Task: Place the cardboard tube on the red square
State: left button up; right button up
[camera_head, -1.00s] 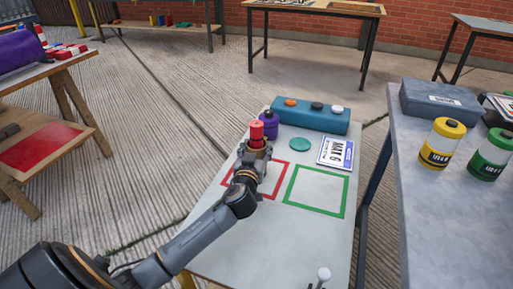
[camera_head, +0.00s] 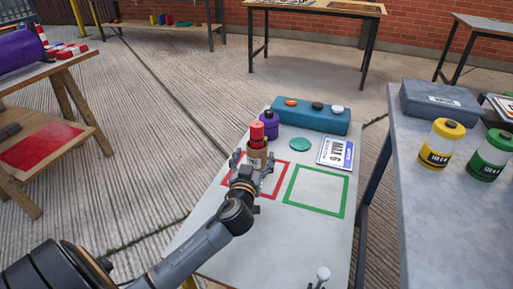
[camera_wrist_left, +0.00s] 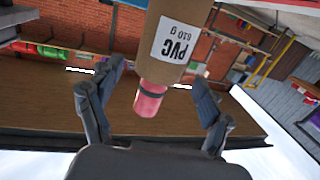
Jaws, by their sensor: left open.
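The cardboard tube (camera_head: 257,157) is brown with a white label and stands upright on the grey table, with a red cylinder (camera_head: 257,132) showing at its top. Its base is at the far part of the red square outline (camera_head: 227,173), partly hidden by my gripper. My left gripper (camera_head: 253,160) is open, its fingers on either side of the tube.
A purple container (camera_head: 270,122) stands close behind the tube. A blue box with buttons (camera_head: 312,119), a green disc (camera_head: 299,145) and a date card (camera_head: 336,153) lie farther back. The green square (camera_head: 290,186) is empty.

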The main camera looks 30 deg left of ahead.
pick_arm(q)
jog(key=v, duration=0.7)
jog(key=shift+s, duration=0.2)
